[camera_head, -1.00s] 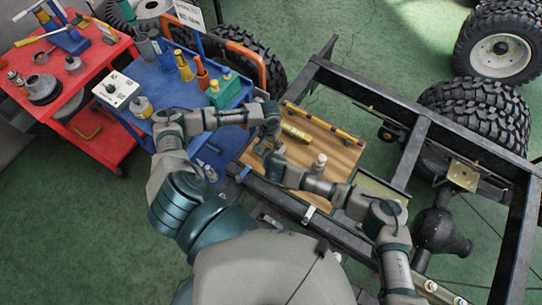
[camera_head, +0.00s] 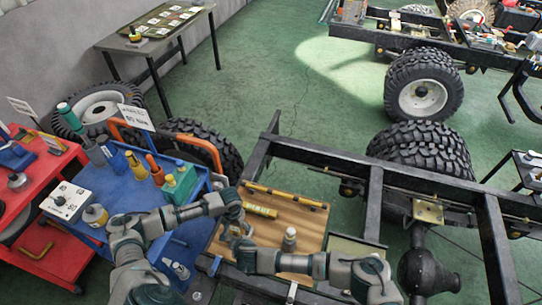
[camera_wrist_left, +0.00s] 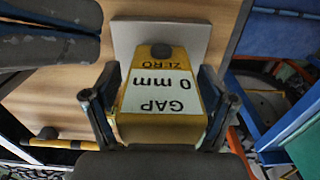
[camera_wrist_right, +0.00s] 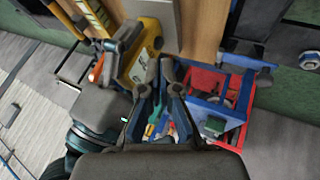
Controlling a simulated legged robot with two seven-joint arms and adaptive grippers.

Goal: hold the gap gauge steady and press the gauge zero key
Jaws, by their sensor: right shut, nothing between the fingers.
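The yellow gap gauge (camera_wrist_left: 165,122) has a white face reading "GAP 0 mm" and "ZERO". Its dark round zero key (camera_wrist_left: 161,50) is at the far end in the left wrist view, beside a grey block (camera_wrist_left: 194,38). My left gripper (camera_wrist_left: 160,108) is shut on the gauge, a finger on each side. In the right wrist view the gauge (camera_wrist_right: 145,55) is partly hidden. My right gripper (camera_wrist_right: 156,72) is shut and empty close to the gauge; whether it touches the key cannot be told.
The gauge is over a wooden board (camera_head: 300,215) on the dark chassis frame (camera_head: 375,205). Blue (camera_head: 130,190) and red (camera_head: 45,185) carts with tools stand left.

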